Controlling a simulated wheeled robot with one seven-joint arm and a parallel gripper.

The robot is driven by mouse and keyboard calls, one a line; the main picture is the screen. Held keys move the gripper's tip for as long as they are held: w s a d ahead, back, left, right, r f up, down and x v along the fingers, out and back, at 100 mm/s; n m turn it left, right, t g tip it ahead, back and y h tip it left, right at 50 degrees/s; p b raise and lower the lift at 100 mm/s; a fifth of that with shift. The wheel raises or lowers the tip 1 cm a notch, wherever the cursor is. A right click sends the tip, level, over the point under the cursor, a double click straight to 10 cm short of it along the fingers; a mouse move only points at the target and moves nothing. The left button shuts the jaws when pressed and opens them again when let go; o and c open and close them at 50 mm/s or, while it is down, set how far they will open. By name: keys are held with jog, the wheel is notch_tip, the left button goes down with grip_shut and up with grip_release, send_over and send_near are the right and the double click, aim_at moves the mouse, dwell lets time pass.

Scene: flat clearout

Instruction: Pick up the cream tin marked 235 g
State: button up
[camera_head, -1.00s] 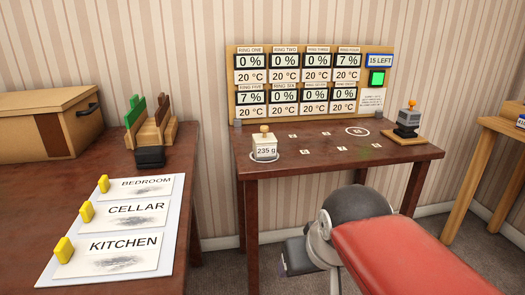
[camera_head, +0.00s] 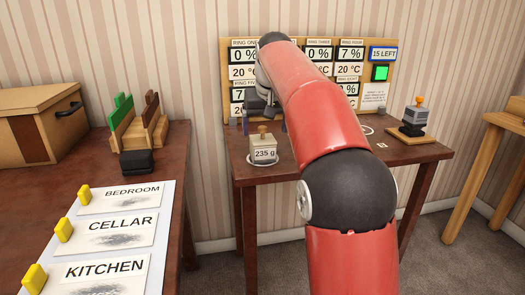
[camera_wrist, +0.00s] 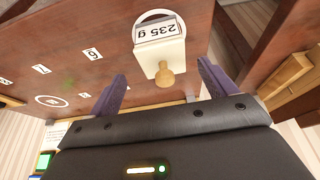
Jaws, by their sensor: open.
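The cream tin marked 235 g (camera_head: 264,153) stands upright on a white ring at the left end of the dark wooden table (camera_head: 337,160). It has a wooden knob on top. In the wrist view the tin (camera_wrist: 158,50) lies ahead of my gripper (camera_wrist: 160,82), its knob between and just beyond the two purple fingers. My gripper is open and empty. In the head view my gripper (camera_head: 264,112) is above and just behind the tin, partly hidden by my red arm.
A display board (camera_head: 379,88) stands at the table's back. A grey device with an orange knob (camera_head: 415,116) sits at the right end. At left, another table holds a wooden box (camera_head: 38,124), a rack (camera_head: 135,125) and a card sheet (camera_head: 62,243). Number labels lie on the tabletop.

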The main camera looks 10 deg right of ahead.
aim_at(263, 134)
jog(key=b+x, duration=0.1)
jog(key=x, duration=0.5)
jog(key=shift+a+r, duration=0.1)
jog(key=shift+a, duration=0.05)
jog(key=c, duration=1.1)
jog(key=shift+r, duration=0.1)
jog(key=shift+c, duration=0.5)
jog(key=shift+r, duration=0.1)
